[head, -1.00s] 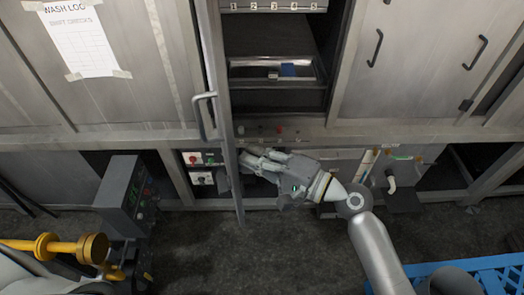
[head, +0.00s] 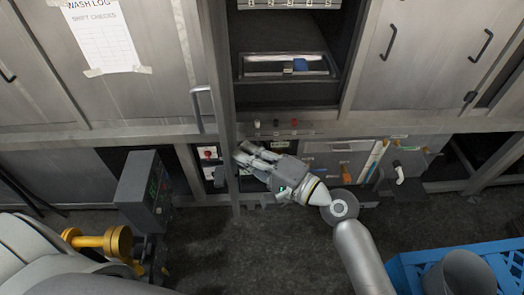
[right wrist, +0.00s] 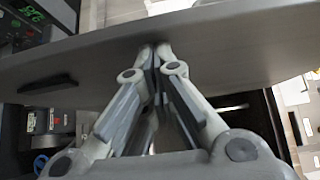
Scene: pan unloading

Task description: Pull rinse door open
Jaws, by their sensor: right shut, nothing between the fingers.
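The rinse door (head: 218,75) stands swung out from the bay, seen nearly edge-on in the head view. Its bar handle (head: 201,108) is on the left face. My right gripper (head: 240,155) is shut and empty, with its fingertips at the door's right, inner side, low down. In the right wrist view the door (right wrist: 225,40) is a broad grey panel across the top, and the shut fingertips (right wrist: 157,52) meet or nearly meet it; exact contact is hard to tell. My left gripper is not in view.
Behind the door is an open dark bay with a shelf (head: 285,67). A grey control box (head: 145,190) and yellow fitting (head: 97,241) stand at lower left. A blue crate (head: 405,275) is at lower right. The floor between is clear.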

